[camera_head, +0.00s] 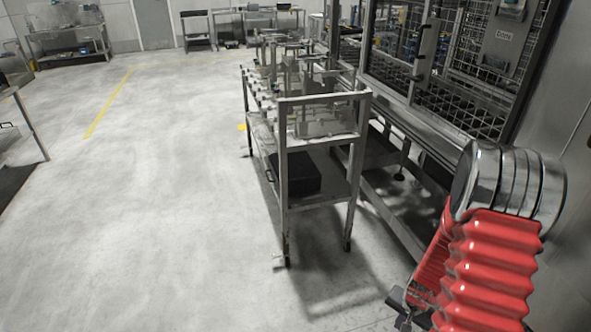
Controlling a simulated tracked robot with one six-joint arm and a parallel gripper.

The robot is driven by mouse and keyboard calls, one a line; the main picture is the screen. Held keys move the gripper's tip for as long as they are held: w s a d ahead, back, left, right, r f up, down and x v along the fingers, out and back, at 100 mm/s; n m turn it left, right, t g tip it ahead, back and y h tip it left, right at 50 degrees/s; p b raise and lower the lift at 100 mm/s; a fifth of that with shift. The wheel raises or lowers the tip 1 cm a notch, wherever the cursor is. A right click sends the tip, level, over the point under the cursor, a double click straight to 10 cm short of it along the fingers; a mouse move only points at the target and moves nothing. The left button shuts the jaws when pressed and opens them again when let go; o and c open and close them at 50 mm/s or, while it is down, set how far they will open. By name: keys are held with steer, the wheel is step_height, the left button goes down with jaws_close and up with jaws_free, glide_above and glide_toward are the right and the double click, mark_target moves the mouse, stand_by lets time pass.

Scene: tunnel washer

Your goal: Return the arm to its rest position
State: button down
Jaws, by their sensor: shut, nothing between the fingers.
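My arm (490,265) is folded at the lower right of the head view. It has red ribbed sleeves and a shiny ringed metal joint (510,180) at the top. A second red sleeve shows behind the front one, with a small dark part (398,298) beside its lower end. I cannot make out any gripper fingers there. Nothing held by the arm is visible. The lower part of the arm is cut off by the bottom edge of the picture.
A metal trolley (320,140) with parts on top and a black box (293,175) below stands left of my arm. A mesh-guarded machine (440,65) stands behind and to the right. The concrete floor (150,200) at left is open. A bench (15,130) is at the far left.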

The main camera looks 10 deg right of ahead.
steer(key=s+a+r+n+t, duration=0.1)
steer(key=s+a+r+n, duration=0.2)
steer(key=a+r, duration=0.4)
steer(key=s+a+r+n+t, duration=0.1)
steer(key=s+a+r+n, duration=0.2)
steer(key=r, duration=1.6)
steer(key=s+a+r+n+t, duration=0.2)
steer(key=s+a+r+n, duration=0.1)
steer(key=a+r, duration=0.8)
step_height(320, 180, up, 3)
steer(key=shift+s+a+r+n+y, duration=0.1)
steer(key=shift+s+a+n+y, duration=0.2)
steer(key=shift+s, duration=0.25)
